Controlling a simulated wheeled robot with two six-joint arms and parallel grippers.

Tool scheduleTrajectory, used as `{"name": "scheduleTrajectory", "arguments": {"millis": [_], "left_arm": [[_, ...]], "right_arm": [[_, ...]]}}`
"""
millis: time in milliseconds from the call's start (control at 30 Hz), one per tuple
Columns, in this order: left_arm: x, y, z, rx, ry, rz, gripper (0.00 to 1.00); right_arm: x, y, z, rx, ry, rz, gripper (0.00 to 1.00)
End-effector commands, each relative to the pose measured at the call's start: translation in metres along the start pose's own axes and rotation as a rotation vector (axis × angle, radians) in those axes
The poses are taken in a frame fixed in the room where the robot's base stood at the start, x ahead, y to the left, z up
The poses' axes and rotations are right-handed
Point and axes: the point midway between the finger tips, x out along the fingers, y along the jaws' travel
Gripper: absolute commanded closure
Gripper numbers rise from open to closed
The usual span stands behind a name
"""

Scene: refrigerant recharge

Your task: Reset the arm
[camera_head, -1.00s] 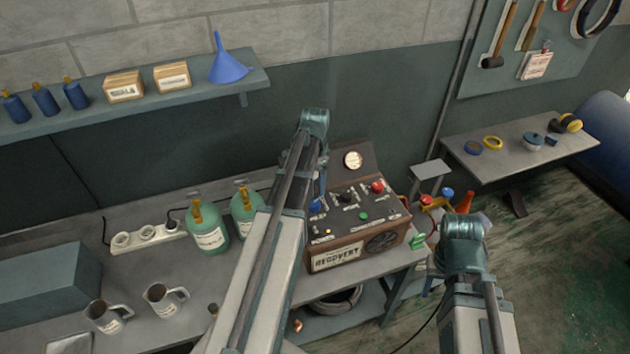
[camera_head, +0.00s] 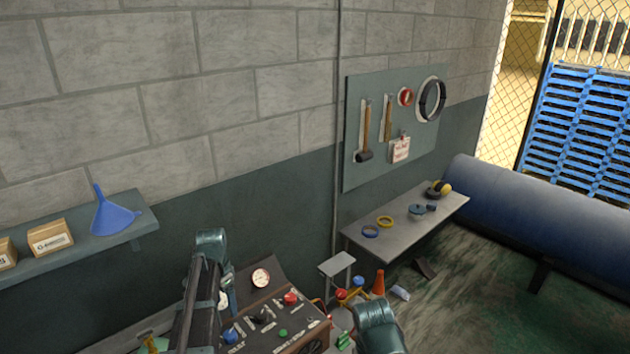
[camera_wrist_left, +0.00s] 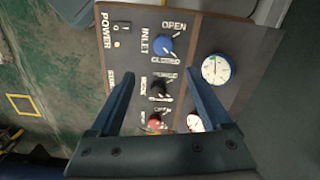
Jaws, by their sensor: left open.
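The recovery machine (camera_head: 275,318) stands low in the head view, its lower part cut off. Its panel has a round gauge (camera_head: 260,278), a blue knob (camera_head: 230,336) and a red knob (camera_head: 290,298). My left gripper (camera_wrist_left: 160,84) is open and empty in the left wrist view. Its fingers point at the panel, with the black mode knob (camera_wrist_left: 163,87) seen between them and the blue inlet knob (camera_wrist_left: 165,45) beyond. In the head view my left arm hides the machine's left side. My right arm shows at the bottom, its gripper out of view.
A shelf (camera_head: 75,262) with boxes and a blue funnel (camera_head: 113,214) is on the left wall. A side table (camera_head: 405,228) with tape rolls stands right of the machine. Floor is open at lower right.

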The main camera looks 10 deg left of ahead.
Motion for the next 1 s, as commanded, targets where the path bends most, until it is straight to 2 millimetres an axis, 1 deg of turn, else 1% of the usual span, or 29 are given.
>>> {"name": "scheduleTrajectory", "arguments": {"millis": [33, 67, 167, 200, 267, 300, 367, 400, 500, 600, 700, 833, 1000], "left_arm": [[0.011, 0.016, -0.004, 0.000, -0.003, 0.000, 0.19], [0.017, 0.028, -0.007, -0.002, -0.006, -0.001, 0.19], [0.043, 0.082, -0.020, -0.021, -0.019, -0.006, 0.19], [0.054, 0.108, -0.025, -0.032, -0.026, -0.010, 0.19], [0.071, 0.147, -0.029, -0.051, -0.036, -0.018, 0.19], [0.082, 0.172, -0.030, -0.063, -0.041, -0.023, 0.19], [0.097, 0.207, -0.029, -0.083, -0.049, -0.032, 0.19], [0.106, 0.228, -0.027, -0.097, -0.054, -0.040, 0.19], [0.125, 0.274, -0.020, -0.127, -0.060, -0.056, 0.19], [0.139, 0.307, -0.012, -0.152, -0.064, -0.071, 0.19], [0.147, 0.327, -0.005, -0.172, -0.065, -0.082, 0.19], [0.150, 0.339, -0.002, -0.186, -0.066, -0.088, 0.19], [0.149, 0.341, -0.002, -0.192, -0.066, -0.089, 0.19]], "right_arm": [[0.011, -0.001, -0.001, 0.000, 0.000, 0.000, 0.50], [0.017, -0.002, -0.001, -0.001, 0.000, 0.000, 0.50], [0.043, -0.004, -0.003, -0.002, 0.000, 0.001, 0.50], [0.054, -0.005, -0.003, -0.003, 0.001, 0.001, 0.50], [0.071, -0.006, -0.004, -0.004, 0.001, 0.001, 0.50], [0.082, -0.007, -0.005, -0.004, 0.001, 0.001, 0.50], [0.097, -0.009, -0.006, -0.006, 0.001, 0.002, 0.50], [0.106, -0.010, -0.007, -0.006, 0.001, 0.002, 0.50], [0.125, -0.011, -0.008, -0.008, 0.002, 0.002, 0.50], [0.139, -0.013, -0.009, -0.009, 0.002, 0.003, 0.50], [0.147, -0.013, -0.009, -0.010, 0.002, 0.003, 0.50], [0.151, -0.014, -0.009, -0.010, 0.002, 0.003, 0.50], [0.150, -0.014, -0.009, -0.010, 0.002, 0.003, 0.50]]}}
